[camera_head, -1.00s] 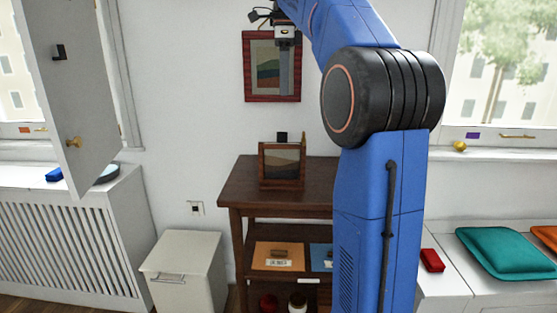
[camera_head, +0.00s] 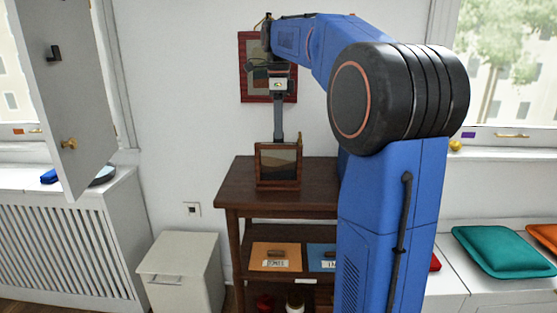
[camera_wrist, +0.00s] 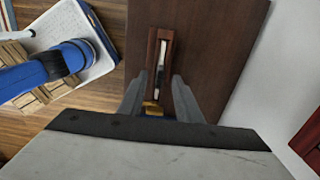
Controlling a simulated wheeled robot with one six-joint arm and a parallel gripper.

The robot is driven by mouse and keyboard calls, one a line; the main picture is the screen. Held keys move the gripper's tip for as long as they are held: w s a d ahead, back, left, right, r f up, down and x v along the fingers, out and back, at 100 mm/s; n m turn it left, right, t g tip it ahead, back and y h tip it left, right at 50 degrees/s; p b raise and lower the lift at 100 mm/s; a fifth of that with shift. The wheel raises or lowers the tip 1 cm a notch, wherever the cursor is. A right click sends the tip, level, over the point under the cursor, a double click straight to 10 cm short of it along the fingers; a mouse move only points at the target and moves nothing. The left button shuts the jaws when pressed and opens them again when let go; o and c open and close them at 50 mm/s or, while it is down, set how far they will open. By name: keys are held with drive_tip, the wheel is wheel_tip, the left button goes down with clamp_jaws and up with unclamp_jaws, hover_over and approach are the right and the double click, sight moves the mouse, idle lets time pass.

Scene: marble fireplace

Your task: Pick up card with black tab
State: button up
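A dark wooden holder (camera_head: 278,185) stands upright on top of the brown wooden table (camera_head: 235,190). A card (camera_head: 278,160) with a landscape picture shows in it. In the wrist view the holder (camera_wrist: 167,38) is seen from above, with a pale edge in its slot. My gripper (camera_head: 279,138) points down right over the holder, its tips near the holder's top. In the wrist view my gripper (camera_wrist: 159,76) is open, one finger on each side of the slot line. The black tab is hidden behind the fingers in the head view; I cannot make it out clearly from the wrist.
A red-framed picture (camera_head: 250,90) hangs on the wall behind. Orange (camera_head: 268,258) and blue (camera_head: 322,258) panels with labels lie on the shelf below. A white bin (camera_head: 180,265) stands left of the table, and an open cabinet door (camera_head: 70,100) is at far left. The tabletop around the holder is clear.

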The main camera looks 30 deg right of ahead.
drive_tip(key=shift+f, duration=1)
clamp_jaws()
